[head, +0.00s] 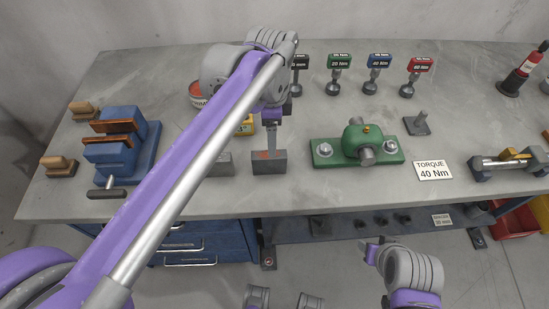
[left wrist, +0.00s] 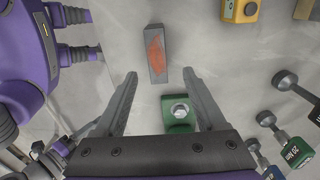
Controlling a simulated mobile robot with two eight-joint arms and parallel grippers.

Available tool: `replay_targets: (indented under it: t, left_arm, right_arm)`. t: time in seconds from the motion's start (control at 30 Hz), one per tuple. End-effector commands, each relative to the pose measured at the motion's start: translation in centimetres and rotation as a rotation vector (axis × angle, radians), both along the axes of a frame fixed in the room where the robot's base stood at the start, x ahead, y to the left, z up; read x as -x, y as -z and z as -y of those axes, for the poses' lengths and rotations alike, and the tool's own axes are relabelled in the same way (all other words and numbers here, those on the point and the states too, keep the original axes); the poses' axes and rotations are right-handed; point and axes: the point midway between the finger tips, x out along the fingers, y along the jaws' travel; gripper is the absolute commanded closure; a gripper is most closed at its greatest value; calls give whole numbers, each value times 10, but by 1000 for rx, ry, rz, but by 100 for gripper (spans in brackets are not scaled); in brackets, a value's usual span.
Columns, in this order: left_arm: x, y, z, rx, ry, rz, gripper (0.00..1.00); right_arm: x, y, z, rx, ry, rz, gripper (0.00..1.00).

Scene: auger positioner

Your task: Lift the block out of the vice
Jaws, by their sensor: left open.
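The blue vice (head: 145,150) stands at the left of the bench, with copper-coloured jaw faces (head: 108,140) and a handle at its front. I see no block between its jaws from here. A grey block with a red-orange patch (head: 269,162) rests on the bench right of the vice, and it also shows in the left wrist view (left wrist: 156,56). My left gripper (head: 271,138) points down over this block. In the left wrist view, its fingers (left wrist: 160,73) are apart and empty. My right gripper (head: 373,251) is in front of the bench, away from the vice.
Another grey block (head: 220,164) is partly hidden by my left arm. A green clamp fixture (head: 335,152) stands to the right, and shows in the left wrist view (left wrist: 178,126). Torque tools (head: 335,75) stand at the back.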

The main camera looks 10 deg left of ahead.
Motion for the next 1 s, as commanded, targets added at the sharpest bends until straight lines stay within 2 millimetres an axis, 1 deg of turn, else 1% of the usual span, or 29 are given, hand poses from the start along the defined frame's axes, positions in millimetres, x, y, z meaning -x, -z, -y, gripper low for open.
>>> replay_targets:
  t: [0.03,0.1,0.2,0.37,0.63,0.77,0.97,1.0]
  left_arm:
    - [0,10,0,0,-1,0,28]
    - [0,21,0,0,-2,1,28]
    - [1,31,-1,1,-3,1,28]
    - [1,42,-2,0,-4,2,28]
    - [5,81,-5,0,-4,2,28]
    - [5,88,-5,0,-4,2,28]
    - [5,88,-5,0,-4,2,28]
    - [5,87,-5,0,-4,2,35]
  right_arm:
    - [0,1,0,0,0,-1,50]
    - [0,2,0,0,0,-1,50]
    - [1,3,0,0,0,-1,50]
    - [1,4,0,0,0,-1,50]
    - [1,7,0,0,0,-2,50]
    - [1,7,0,0,0,-3,50]
    - [1,7,0,0,0,-3,50]
    - [1,7,0,0,0,-3,50]
